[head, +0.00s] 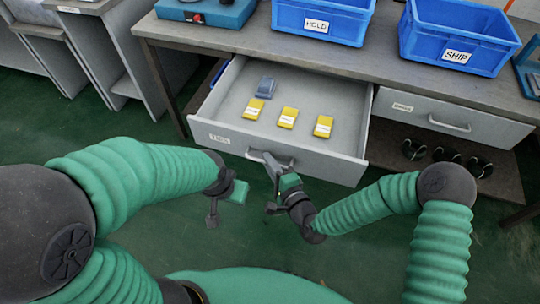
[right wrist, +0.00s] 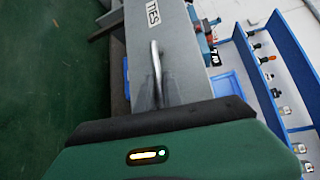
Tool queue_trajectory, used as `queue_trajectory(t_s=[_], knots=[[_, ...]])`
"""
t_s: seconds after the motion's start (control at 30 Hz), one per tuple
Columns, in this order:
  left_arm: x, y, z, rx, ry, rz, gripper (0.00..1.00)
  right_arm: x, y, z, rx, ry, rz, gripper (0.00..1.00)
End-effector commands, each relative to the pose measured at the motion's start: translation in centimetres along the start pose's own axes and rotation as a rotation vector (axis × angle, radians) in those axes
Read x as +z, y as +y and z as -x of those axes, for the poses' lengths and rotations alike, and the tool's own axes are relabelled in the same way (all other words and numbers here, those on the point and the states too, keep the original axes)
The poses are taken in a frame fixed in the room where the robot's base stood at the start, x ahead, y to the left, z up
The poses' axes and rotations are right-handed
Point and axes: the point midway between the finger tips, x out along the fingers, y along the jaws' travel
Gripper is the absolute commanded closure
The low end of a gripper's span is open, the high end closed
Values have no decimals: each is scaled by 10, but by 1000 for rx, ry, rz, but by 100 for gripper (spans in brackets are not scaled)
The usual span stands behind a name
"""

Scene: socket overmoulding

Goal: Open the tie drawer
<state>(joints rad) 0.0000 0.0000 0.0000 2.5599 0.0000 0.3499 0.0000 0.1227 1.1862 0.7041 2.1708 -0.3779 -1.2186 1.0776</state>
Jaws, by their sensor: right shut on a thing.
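The tie drawer (head: 215,137), grey with a "TIES" label, is pulled well out from under the workbench in the head view. Three yellow labelled packs (head: 287,118) and a blue-grey pack (head: 266,87) lie inside it. My right gripper (head: 272,165) is shut on the drawer's bar handle (head: 286,161) at the middle of its front. In the right wrist view the metal handle (right wrist: 156,65) runs down between the fingers, and the drawer front (right wrist: 180,40) shows its label. My left gripper (head: 226,203) hangs in front of the drawer's left part, apart from it; its jaw opening is unclear.
A second grey drawer (head: 457,118) to the right is closed. Blue bins labelled HOLD (head: 317,26) and SHIP (head: 456,57) stand on the workbench (head: 385,65). Dark objects (head: 447,155) sit on a low shelf at right. Green floor (head: 100,145) is clear at left.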

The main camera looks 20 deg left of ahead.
Motion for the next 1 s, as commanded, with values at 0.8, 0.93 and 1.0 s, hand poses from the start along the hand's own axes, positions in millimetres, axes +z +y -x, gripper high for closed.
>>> queue_trajectory(t_s=[0.8, 0.93, 1.0], knots=[[0, 0, 1, 0, 0, 0, 64, 2, 4, 5, 7, 8, 0, 80], [0, 0, 2, 0, 0, 0, 64, 3, 3, 5, 4, 6, 1, 80], [0, 0, 2, 0, 0, 0, 64, 4, 3, 4, 3, 5, 1, 80]])
